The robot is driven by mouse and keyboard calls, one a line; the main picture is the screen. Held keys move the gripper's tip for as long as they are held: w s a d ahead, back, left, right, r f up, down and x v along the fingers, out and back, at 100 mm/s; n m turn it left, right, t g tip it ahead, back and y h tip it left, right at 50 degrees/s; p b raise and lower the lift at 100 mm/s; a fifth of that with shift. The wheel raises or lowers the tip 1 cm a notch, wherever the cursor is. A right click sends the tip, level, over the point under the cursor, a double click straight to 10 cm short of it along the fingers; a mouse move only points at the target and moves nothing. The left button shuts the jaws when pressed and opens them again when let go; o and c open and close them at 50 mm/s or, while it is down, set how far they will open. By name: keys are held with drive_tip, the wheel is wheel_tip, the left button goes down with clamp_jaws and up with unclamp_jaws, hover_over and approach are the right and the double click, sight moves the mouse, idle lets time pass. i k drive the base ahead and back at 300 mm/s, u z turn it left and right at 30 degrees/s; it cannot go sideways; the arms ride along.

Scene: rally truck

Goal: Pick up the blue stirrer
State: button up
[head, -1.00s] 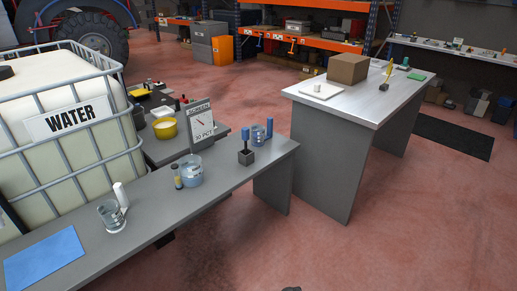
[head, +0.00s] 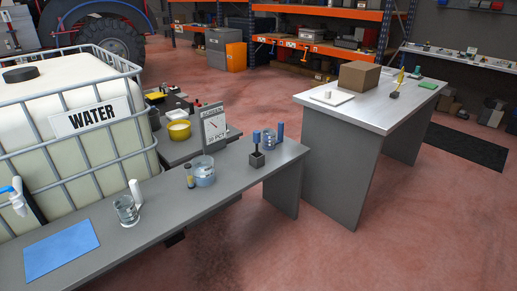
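Two upright blue pieces stand near the far end of the grey bench (head: 180,213). One is a blue handle (head: 256,138) on a thin stem, set in a small dark block (head: 257,160). The other is a plain blue cylinder (head: 280,131) at the right side of a clear beaker (head: 270,147); I cannot tell whether it is in or behind the beaker. Which one is the blue stirrer is not certain. My gripper is not in view.
A beaker (head: 126,210) with a white rod (head: 136,192), a blue mat (head: 61,250), a wider vessel (head: 203,174) and a sign (head: 214,127) are on the bench. The water tank (head: 60,160) stands behind it. A metal-topped table (head: 345,112) is at right. Red floor in front is clear.

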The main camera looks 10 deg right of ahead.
sight(256, 134)
drive_tip(key=u, duration=0.05)
drive_tip(key=i, duration=0.95)
drive_tip(key=z, duration=0.05)
